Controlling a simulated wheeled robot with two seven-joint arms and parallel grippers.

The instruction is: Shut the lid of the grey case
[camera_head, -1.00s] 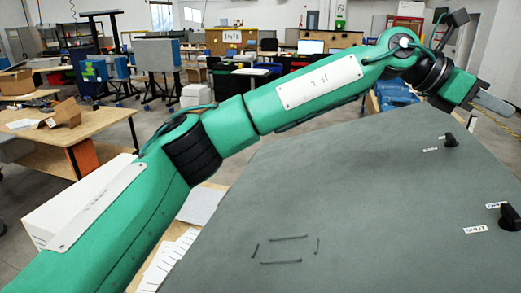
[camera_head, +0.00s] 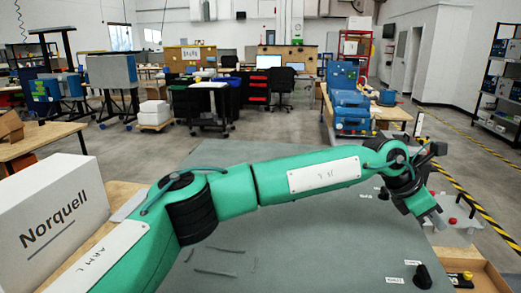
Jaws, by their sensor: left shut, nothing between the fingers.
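My left arm reaches across above the panel from the left. My left gripper (camera_head: 437,220) is shut and empty at the panel's right side, pointing down; whether it touches the panel I cannot tell. The arm hides part of the panel's far edge. I cannot see a gap under the lid. My right gripper is out of view.
A white box marked Norquell (camera_head: 55,225) stands at the left on a wooden table. Blue equipment (camera_head: 350,105) stands behind.

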